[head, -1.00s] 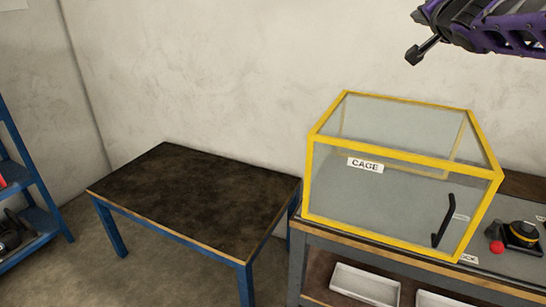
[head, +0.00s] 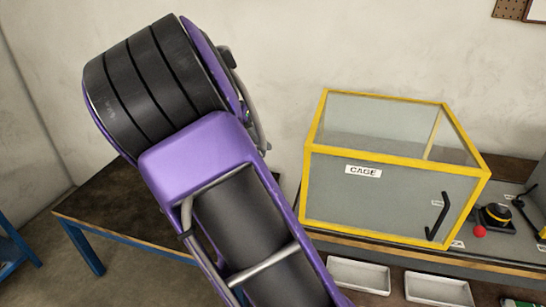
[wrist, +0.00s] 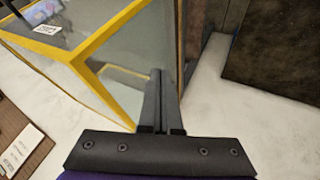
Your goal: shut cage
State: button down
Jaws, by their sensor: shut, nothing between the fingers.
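The cage (head: 333,232) is a clear box with yellow edges on the bench at right in the head view. Its front bears a CAGE label (head: 363,171) and a black handle (head: 437,217) at lower right. The front looks flush with the frame, but I cannot tell if it is fully shut. In the wrist view, the cage (wrist: 92,47) fills the upper left. My gripper (wrist: 160,75) is shut and empty, its fingers overlapping the cage's side in that view; contact is unclear. The gripper is not visible in the head view.
My purple arm hides much of the dark table (head: 95,205) at left. White trays (head: 358,277) sit below the bench top. A yellow-and-black button (head: 497,214) and a red ball (head: 480,231) are right of the cage. A pegboard (head: 508,9) hangs on the wall.

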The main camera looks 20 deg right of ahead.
jog(key=s+d+f, duration=0.2)
jog(key=d+f, duration=0.6)
jog(key=d, duration=0.1)
jog(key=shift+d+f, duration=0.15)
dwell(0.4)
